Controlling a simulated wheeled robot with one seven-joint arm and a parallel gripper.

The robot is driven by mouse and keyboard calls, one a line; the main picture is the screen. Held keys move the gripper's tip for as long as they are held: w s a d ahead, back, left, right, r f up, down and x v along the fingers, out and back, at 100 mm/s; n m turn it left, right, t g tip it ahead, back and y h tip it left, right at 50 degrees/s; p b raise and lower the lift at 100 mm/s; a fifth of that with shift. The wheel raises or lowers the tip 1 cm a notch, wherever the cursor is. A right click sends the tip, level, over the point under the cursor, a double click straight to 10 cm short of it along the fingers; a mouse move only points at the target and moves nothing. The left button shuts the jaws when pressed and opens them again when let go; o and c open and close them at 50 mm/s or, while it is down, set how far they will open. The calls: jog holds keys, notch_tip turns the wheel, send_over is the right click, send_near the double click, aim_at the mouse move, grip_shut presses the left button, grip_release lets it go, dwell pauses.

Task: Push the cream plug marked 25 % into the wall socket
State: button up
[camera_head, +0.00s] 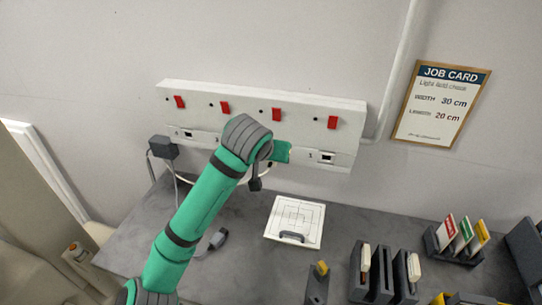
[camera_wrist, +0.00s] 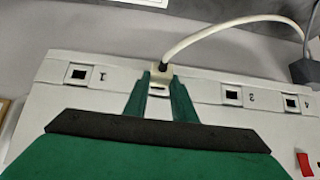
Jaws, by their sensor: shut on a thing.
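My gripper (camera_wrist: 160,88) is shut on a cream plug (camera_wrist: 160,74) in the wrist view, with a green finger on each side. A cream cable (camera_wrist: 225,32) leaves the plug through a dark collar. No 25 % marking is readable on it. The white wall socket strip (camera_head: 345,153) carries openings numbered 1, 3 and 4, seen in the wrist view. The plug is in the row's place between 1 and 3. I cannot tell how far it sits in an opening. In the head view my gripper (camera_head: 282,151) is at the strip and the plug is hidden.
Red switches (camera_head: 332,123) line the strip. A dark grey box (camera_head: 163,147) with cables hangs at its left end. On the grey bench (camera_head: 225,275) are a white gridded plate (camera_head: 296,207), dark holders (camera_head: 361,285) and a card rack (camera_head: 458,258). A job card (camera_head: 441,104) hangs at right.

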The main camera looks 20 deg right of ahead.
jog(key=shift+w+d, duration=0.55)
jog(key=shift+w, duration=0.25)
jog(key=o, duration=1.1)
jog(key=shift+o, duration=0.2)
jog(key=v, duration=1.1)
